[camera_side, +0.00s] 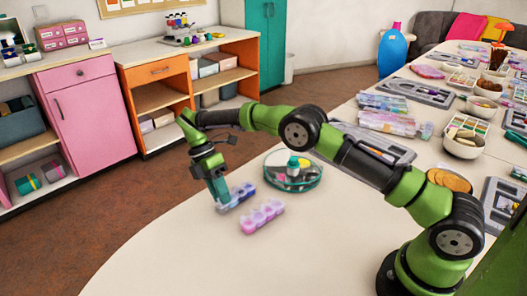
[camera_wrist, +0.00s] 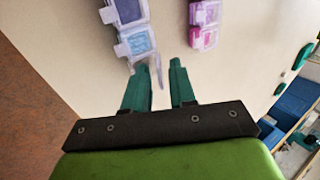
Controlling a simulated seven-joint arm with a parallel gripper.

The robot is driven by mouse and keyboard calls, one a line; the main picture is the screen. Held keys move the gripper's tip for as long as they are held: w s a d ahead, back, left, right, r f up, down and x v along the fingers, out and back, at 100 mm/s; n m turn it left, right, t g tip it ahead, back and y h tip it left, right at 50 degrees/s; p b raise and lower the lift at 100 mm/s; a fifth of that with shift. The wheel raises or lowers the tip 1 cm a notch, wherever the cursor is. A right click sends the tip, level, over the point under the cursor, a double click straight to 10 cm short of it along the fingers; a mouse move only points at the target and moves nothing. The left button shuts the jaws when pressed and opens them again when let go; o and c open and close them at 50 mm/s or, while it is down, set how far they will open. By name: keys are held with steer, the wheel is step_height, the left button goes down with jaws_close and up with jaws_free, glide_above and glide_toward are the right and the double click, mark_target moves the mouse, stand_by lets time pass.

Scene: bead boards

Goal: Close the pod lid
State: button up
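A strip of blue and lilac lidded pods (camera_side: 243,193) lies on the pale table, and its near end shows at the top of the wrist view (camera_wrist: 136,42). A thin translucent flap (camera_wrist: 158,68), apparently a raised pod lid, sticks out from the end pod. My gripper (camera_wrist: 160,68) points down at this end of the strip, with its two green fingers apart. The flap is beside the left finger's tip, in the gap between the fingers; I cannot tell whether they touch. In the side view my gripper (camera_side: 220,200) hides part of the strip's left end.
A second strip with pink and purple pods (camera_side: 262,216) lies close by, to the right in the wrist view (camera_wrist: 204,22). A round teal-rimmed tray (camera_side: 318,182) with bottles stands behind. The table's front area is clear; its curved edge is at left.

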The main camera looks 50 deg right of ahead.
steer(key=r, duration=0.3)
steer(key=shift+s+d+r, duration=0.1)
steer(key=shift+s+r, duration=0.15)
steer(key=shift+r, duration=0.15)
steer(key=s+d, duration=0.1)
steer(key=s, duration=0.4)
steer(key=s+d, duration=0.1)
steer(key=s, duration=0.4)
steer(key=s+d+r, duration=0.1)
steer(key=s, duration=0.4)
steer(key=shift+s+d+r, duration=0.1)
steer(key=shift+d, duration=0.1)
